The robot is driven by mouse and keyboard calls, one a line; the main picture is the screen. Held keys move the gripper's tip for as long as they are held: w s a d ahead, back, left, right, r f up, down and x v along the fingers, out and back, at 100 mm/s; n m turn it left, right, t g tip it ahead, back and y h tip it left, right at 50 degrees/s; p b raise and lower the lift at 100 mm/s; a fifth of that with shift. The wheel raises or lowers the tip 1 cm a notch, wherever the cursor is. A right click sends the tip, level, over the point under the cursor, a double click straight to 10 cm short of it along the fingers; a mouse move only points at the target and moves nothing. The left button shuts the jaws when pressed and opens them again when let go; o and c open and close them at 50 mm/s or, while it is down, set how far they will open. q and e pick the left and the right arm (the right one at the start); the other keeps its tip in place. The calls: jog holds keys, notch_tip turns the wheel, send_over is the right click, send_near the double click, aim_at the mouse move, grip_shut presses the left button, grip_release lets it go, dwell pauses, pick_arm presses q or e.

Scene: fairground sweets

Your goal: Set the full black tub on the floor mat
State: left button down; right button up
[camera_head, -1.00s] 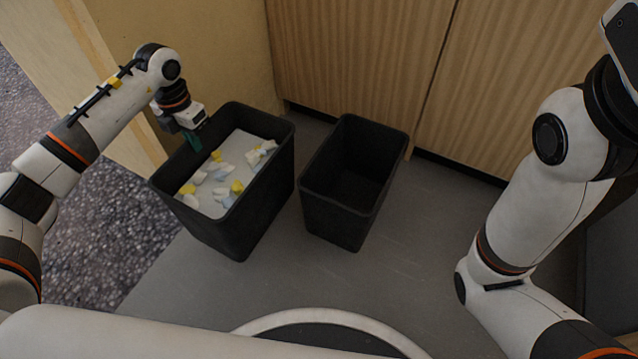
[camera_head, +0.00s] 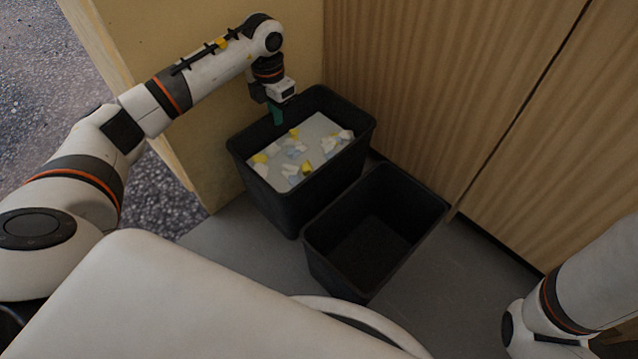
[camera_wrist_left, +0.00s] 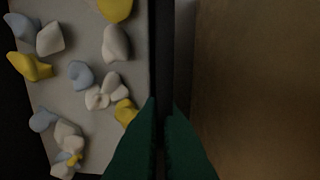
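The full black tub (camera_head: 262,192) stands by the wooden wall in the head view. A pale sheet or fill inside carries white, yellow and pale blue sweets (camera_head: 305,154). My left gripper (camera_head: 277,117) is at the tub's back-left rim, green fingers pointing down. In the left wrist view the fingers (camera_wrist_left: 163,106) are close together astride the black rim, with sweets (camera_wrist_left: 82,75) to the left. They appear shut on the rim. I cannot tell whether the tub's base touches the floor. My right gripper is out of view. No distinct floor mat can be made out.
An empty black tub (camera_head: 336,268) stands close at the full tub's right front. Wood-grain panels (camera_head: 440,90) close off the back and right. Grey floor (camera_head: 450,290) is clear right of the empty tub. A pale wooden wall edge (camera_head: 140,110) stands left, with speckled ground (camera_head: 30,60) beyond.

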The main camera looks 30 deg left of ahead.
aim_at(279, 136)
pick_arm(q)
notch_tip(279, 136, down, 5)
jog(key=b, duration=0.3)
notch_tip(279, 136, down, 4)
jog(key=b, duration=0.3)
jog(key=shift+f, duration=0.2)
jog(key=shift+r, duration=0.15)
jog(key=c, duration=2)
grip_release()
jog(key=shift+f, duration=0.25)
jog(key=shift+c, duration=0.2)
jog(key=o, duration=0.4)
jog(key=shift+r, duration=0.15)
